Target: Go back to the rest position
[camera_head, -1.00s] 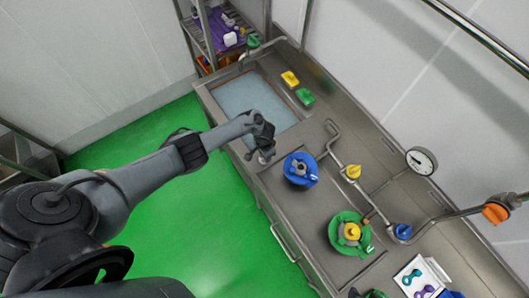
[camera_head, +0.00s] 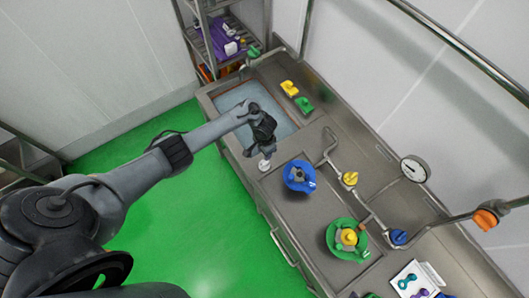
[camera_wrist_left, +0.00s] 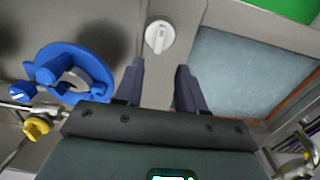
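My left gripper (camera_head: 265,153) is over the steel counter (camera_head: 285,218), between the water basin and the blue round fitting (camera_head: 299,176). In the left wrist view its two fingers (camera_wrist_left: 160,70) are apart with nothing between them. A small white round knob (camera_wrist_left: 159,37) lies beyond the fingertips on the counter in that view. It also shows just below the gripper in the head view (camera_head: 264,165). The blue fitting (camera_wrist_left: 90,62) is left of the fingers in the wrist view. My right gripper is not in view.
The basin (camera_head: 235,96) is behind my gripper. A green fitting with a yellow centre (camera_head: 347,238), steel pipes and a pressure gauge (camera_head: 414,168) lie to the right. Yellow (camera_head: 289,88) and green (camera_head: 304,104) pieces sit by the wall. Green floor (camera_head: 200,235) is open in front.

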